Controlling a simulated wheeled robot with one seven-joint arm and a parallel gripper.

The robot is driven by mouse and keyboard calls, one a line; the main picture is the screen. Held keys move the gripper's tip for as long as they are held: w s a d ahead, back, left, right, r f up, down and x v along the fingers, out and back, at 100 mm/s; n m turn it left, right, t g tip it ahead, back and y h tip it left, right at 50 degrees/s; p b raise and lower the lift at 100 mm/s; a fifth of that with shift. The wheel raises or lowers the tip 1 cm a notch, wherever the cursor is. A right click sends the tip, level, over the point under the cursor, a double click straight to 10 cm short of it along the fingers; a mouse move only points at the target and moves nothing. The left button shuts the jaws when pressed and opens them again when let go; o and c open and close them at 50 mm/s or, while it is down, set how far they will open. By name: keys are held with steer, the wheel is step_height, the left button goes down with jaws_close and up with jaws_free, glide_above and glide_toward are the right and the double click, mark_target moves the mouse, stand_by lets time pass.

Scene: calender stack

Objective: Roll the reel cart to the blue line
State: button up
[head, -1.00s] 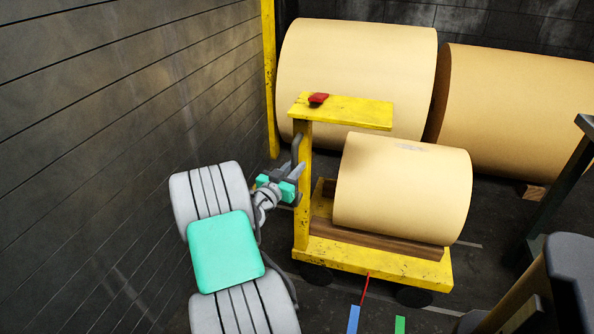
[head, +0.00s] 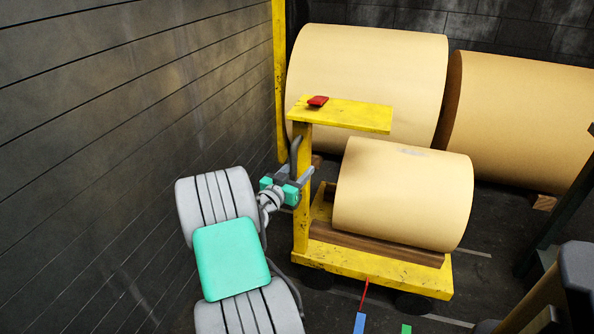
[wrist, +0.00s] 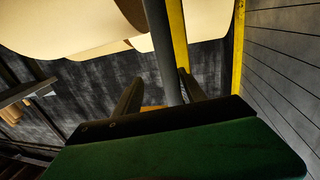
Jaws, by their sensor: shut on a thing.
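The yellow reel cart (head: 395,276) carries a tan paper reel (head: 405,195) on wooden supports. My gripper (head: 303,176) is shut on the cart's dark grey handle (head: 295,150), at the left post. In the wrist view the handle bar (wrist: 163,50) runs between my two fingers. A red pointer (head: 363,297) hangs from the cart's front edge. The blue line (head: 359,323) is a short strip on the floor at the bottom. The pointer's tip appears almost in line with the blue line's far end. The strip's near end is cut off by the frame.
A green strip (head: 406,329) lies right of the blue one. A red object (head: 317,101) sits on the cart's top shelf. Large reels (head: 370,85) stand behind, and a dark wall (head: 90,130) is close on the left. Dark machinery stands at the right.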

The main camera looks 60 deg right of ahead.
steer(key=shift+w+a, duration=0.1)
steer(key=shift+a, duration=0.05)
steer(key=a, duration=0.7)
steer(key=shift+a, duration=0.35)
steer(key=shift+w, duration=0.1)
